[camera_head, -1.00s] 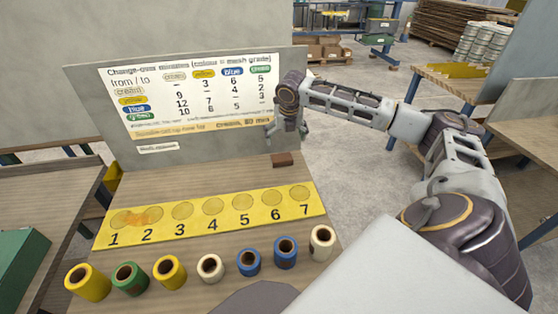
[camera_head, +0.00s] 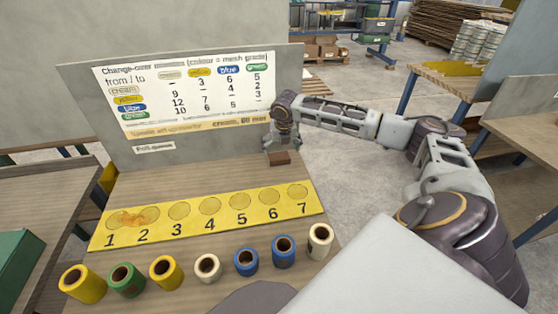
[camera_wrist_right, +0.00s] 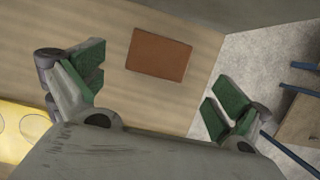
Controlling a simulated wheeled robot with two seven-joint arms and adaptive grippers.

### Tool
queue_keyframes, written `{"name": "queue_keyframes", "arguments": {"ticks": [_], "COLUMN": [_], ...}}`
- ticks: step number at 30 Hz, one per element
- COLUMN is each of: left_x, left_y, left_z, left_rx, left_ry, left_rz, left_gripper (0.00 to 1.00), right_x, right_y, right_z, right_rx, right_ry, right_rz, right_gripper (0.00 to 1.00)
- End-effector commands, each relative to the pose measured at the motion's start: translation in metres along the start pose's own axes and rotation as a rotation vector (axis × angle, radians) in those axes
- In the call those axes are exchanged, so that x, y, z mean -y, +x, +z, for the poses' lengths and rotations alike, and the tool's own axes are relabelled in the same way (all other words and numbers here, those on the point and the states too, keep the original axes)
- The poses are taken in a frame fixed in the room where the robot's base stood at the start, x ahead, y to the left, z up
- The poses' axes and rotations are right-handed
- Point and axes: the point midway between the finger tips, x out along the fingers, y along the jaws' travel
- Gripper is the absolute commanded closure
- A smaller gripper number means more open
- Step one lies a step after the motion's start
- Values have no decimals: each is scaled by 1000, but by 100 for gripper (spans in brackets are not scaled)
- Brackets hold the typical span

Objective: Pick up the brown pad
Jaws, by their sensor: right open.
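The brown pad (camera_head: 279,158) is a small rectangular block lying on the table near the foot of the upright board. In the right wrist view the brown pad (camera_wrist_right: 159,54) lies flat on the wood, beyond and between the fingers. My left gripper is not in view.
A yellow strip (camera_head: 240,220) with numbered circles 1 to 7 crosses the table, an orange smear near 1 and 2. Several coloured rolls (camera_head: 207,268) stand along the near edge. The upright board (camera_head: 150,160) with a chart stands behind. The table's right edge is close to the pad.

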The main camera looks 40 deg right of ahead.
Motion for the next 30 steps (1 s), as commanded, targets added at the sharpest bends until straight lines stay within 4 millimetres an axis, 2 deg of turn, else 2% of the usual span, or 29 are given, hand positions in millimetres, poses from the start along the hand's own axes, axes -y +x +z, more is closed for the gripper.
{"name": "queue_keyframes", "arguments": {"ticks": [4, 17, 23, 30], "left_x": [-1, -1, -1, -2], "left_y": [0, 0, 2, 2], "left_z": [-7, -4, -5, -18], "left_rx": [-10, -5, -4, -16], "left_ry": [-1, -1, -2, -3], "left_rz": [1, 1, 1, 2], "left_gripper": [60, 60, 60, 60], "right_x": [0, 0, -2, -2], "right_y": [9, 12, 28, 54], "right_z": [0, 0, 0, 1], "right_rx": [1, 0, -1, 0], "right_ry": [1, 1, 1, 1], "right_rz": [0, 1, 1, 1], "right_gripper": [0, 0, 0, 0]}}
